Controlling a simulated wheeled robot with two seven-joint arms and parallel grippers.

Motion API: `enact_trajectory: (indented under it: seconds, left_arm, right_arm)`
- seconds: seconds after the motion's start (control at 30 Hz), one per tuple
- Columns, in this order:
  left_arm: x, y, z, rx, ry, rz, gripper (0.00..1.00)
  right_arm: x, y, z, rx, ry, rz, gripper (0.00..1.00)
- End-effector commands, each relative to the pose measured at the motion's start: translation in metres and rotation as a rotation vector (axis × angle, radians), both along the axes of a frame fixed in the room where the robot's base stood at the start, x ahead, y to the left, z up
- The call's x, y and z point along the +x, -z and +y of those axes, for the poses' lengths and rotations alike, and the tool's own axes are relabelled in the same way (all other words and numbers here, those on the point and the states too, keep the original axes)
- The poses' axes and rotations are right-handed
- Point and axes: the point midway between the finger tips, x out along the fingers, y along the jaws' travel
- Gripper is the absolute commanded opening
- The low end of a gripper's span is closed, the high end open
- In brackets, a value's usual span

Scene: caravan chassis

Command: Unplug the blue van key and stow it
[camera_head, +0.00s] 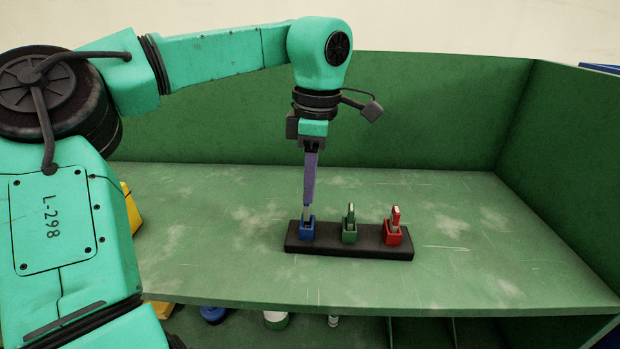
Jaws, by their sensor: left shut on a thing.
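A dark block (348,251) lies on the green shelf and carries a row of three sockets. The left one is the blue socket (307,231). My left gripper (307,208) points straight down over it and is shut on the blue van key, right at the socket's mouth. The fingers hide most of that key, and I cannot tell how deep it sits. A green key (350,214) stands upright in the green socket (349,234). A red key (395,216) stands in the red socket (393,235). My right gripper is not in view.
The green shelf (480,265) is clear around the block, with a green back wall (430,110) and a right side wall (570,160). Below its front edge, a blue thing (213,314), a white and green thing (276,319) and yellow things show partly.

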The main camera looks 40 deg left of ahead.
Motion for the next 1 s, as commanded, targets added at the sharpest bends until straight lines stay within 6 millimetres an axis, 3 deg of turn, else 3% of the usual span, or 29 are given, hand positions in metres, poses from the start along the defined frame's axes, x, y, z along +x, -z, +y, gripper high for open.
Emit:
enact_trajectory:
  seconds: [1.0]
  left_arm:
    - [0.0001, 0.0028, 0.0001, -0.001, 0.001, 0.001, 0.0]
  right_arm:
    - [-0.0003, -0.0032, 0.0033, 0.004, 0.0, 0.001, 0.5]
